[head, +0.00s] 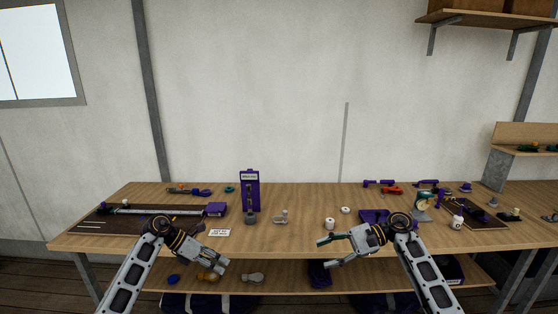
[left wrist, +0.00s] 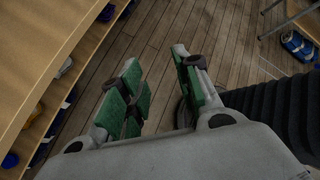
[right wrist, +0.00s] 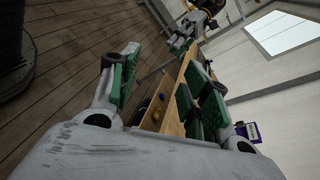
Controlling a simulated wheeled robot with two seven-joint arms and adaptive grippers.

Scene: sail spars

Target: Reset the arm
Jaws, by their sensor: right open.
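My left gripper (head: 222,266) is in front of the wooden workbench (head: 285,236), left of centre, pointing inward to the right. In the left wrist view its green-padded fingers (left wrist: 162,75) stand apart with bare floor between them. My right gripper (head: 325,252) is in front of the bench, right of centre, pointing inward to the left. In the right wrist view its fingers (right wrist: 160,72) are spread, with no object held between them. Both grippers are empty and apart from each other.
On the bench are a dark board (head: 100,220) at left, a purple upright stand (head: 250,190), white cylinders (head: 330,223) and purple parts (head: 375,216). A lower shelf (head: 290,279) holds more items. Bare plank floor (left wrist: 150,40) lies below the left gripper.

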